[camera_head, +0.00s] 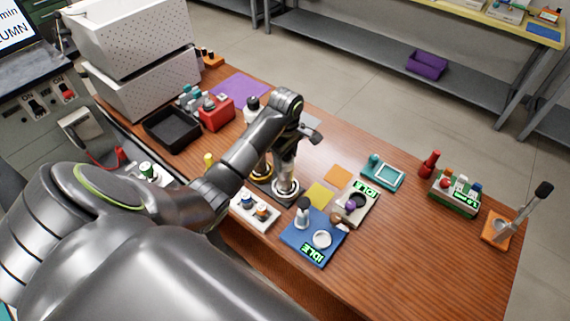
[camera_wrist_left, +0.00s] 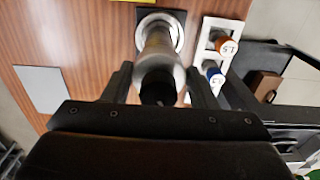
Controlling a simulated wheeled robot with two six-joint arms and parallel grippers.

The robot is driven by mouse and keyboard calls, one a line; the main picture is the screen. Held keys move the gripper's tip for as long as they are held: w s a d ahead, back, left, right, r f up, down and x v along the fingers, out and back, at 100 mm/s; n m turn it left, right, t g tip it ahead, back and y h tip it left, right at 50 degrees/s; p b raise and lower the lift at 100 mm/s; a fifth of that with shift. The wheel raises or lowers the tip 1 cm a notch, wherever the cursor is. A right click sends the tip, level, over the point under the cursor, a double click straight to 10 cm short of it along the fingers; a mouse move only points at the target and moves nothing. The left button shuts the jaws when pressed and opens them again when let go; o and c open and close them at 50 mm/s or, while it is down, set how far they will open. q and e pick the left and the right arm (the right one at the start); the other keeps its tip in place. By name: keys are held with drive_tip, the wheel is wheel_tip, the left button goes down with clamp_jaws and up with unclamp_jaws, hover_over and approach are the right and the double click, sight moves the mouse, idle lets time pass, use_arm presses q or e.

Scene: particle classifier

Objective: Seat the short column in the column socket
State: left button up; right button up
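The short column (camera_head: 287,160) is a silver cylinder standing about upright over the column socket (camera_head: 286,189), a bright metal ring on a dark plate. In the left wrist view the column (camera_wrist_left: 160,55), with its black cap, points down at the ring of the socket (camera_wrist_left: 176,22). Whether its foot is fully down in the ring I cannot tell. My left gripper (camera_head: 291,138) is at the column's upper part. In the left wrist view its fingers (camera_wrist_left: 158,80) flank the column closely on both sides and appear shut on it. My right gripper is not in view.
A second ring with a gold rim (camera_head: 261,170) is just left of the socket. A white vial rack (camera_head: 254,211) and a blue IDLE device (camera_head: 299,247) stand close in front. A black tray (camera_head: 171,128) and red box (camera_head: 217,117) are farther left. The right tabletop has clear areas.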

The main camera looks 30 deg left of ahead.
use_arm(q)
clamp_jaws()
drive_tip(key=shift+w+a+r, duration=0.1)
idle(0.3)
